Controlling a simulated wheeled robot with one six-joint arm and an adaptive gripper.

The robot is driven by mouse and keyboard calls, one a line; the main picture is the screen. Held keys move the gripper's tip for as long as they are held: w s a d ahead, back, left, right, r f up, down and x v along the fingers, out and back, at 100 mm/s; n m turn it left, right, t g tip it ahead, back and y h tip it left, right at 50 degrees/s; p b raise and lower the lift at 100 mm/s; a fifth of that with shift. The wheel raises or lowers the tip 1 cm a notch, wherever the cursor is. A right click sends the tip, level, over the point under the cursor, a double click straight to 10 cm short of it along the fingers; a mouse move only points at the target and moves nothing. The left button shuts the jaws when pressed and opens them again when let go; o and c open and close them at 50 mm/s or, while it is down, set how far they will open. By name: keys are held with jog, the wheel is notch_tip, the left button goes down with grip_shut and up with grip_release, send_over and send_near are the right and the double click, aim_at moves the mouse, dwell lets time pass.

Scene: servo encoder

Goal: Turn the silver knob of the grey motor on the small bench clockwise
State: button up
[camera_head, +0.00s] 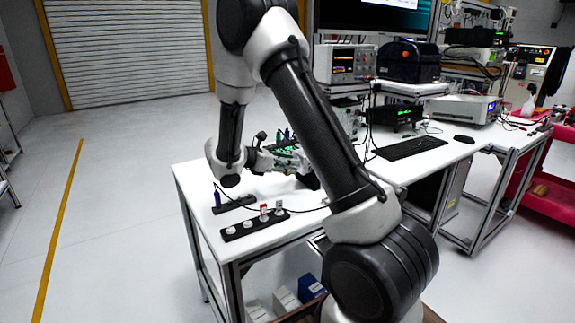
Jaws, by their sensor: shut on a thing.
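My gripper (285,160) reaches to the right from my wrist, low over the white small bench (190,178). It is shut on what appears to be the silver knob, but its fingertips are small and crowded by the things around them. The knob itself cannot be made out clearly. The grey motor cannot be told apart either. It is at least partly hidden by my gripper and my forearm, which crosses the bench's right part.
On the small bench, a black strip (238,232) bears white round pieces and a red piece (264,210). A shorter dark holder (232,204) has a blue upright tool (217,195). A keyboard (408,148) lies on the bench at right. The left floor is clear.

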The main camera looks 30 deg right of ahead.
jog(key=m+t, duration=0.2)
jog(key=shift+s+m, duration=0.15)
jog(key=shift+m, duration=0.25)
jog(key=m+t, duration=0.1)
jog(key=m, duration=0.1)
jog(key=shift+s+f+m+t, duration=0.1)
jog(key=shift+m+t, duration=0.2)
jog(key=shift+t, duration=0.1)
jog(key=m+t+h, duration=0.1)
jog(key=m, duration=0.1)
jog(key=shift+f+m+t, duration=0.1)
jog(key=shift+m+t, duration=0.2)
jog(key=shift+t, duration=0.1)
jog(key=shift+s+f+m+t+h, duration=0.1)
jog(key=shift+m+t+h, duration=0.45)
jog(key=shift+m, duration=1.15)
jog(key=o, duration=1)
